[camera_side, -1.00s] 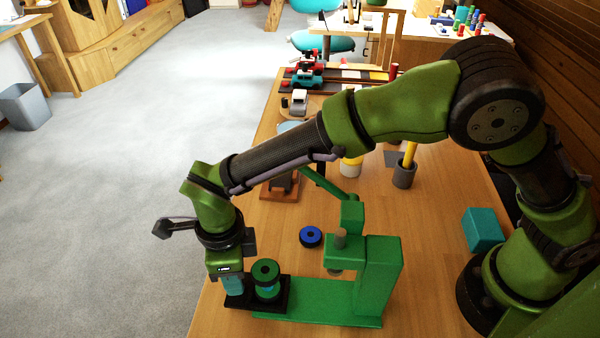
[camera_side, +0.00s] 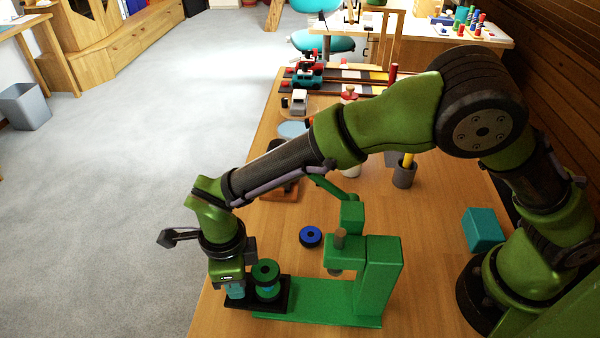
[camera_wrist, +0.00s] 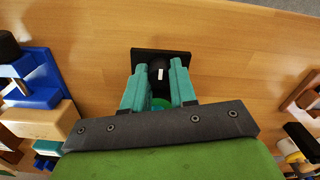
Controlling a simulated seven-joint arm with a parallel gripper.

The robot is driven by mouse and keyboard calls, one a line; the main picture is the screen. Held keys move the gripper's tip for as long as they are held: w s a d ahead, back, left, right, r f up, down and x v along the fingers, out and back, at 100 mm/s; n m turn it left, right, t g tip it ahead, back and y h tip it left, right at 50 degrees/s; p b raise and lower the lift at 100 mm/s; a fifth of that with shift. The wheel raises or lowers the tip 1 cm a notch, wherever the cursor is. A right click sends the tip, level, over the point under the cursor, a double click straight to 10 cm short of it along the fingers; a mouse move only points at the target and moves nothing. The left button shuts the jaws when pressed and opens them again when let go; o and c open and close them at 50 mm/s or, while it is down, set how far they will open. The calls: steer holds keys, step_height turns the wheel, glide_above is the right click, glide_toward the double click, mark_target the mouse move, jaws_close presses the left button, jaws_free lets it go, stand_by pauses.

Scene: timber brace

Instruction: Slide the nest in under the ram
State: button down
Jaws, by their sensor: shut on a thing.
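In the wrist view my gripper (camera_wrist: 160,75) is shut on the nest's dark upright handle, and the nest (camera_wrist: 180,55) shows beyond the fingers. The ram (camera_side: 334,272) hangs under the green press head, to the right of the nest and apart from it. The nest's underside is hidden.
A blue-and-black ring (camera_side: 311,236) lies on the table behind the press. The green press column (camera_side: 378,280) stands at the right end of the base. A teal block (camera_side: 483,230) is further right. The green base between nest and column is clear.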

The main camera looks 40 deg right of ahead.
mark_target(278, 276)
steer(key=s+d, duration=0.5)
steer(key=shift+s+d, duration=0.2)
steer(key=c, duration=1.2)
jaws_free()
steer(key=shift+r, duration=0.1)
step_height(278, 276, up, 17)
steer(key=shift+f, duration=0.15)
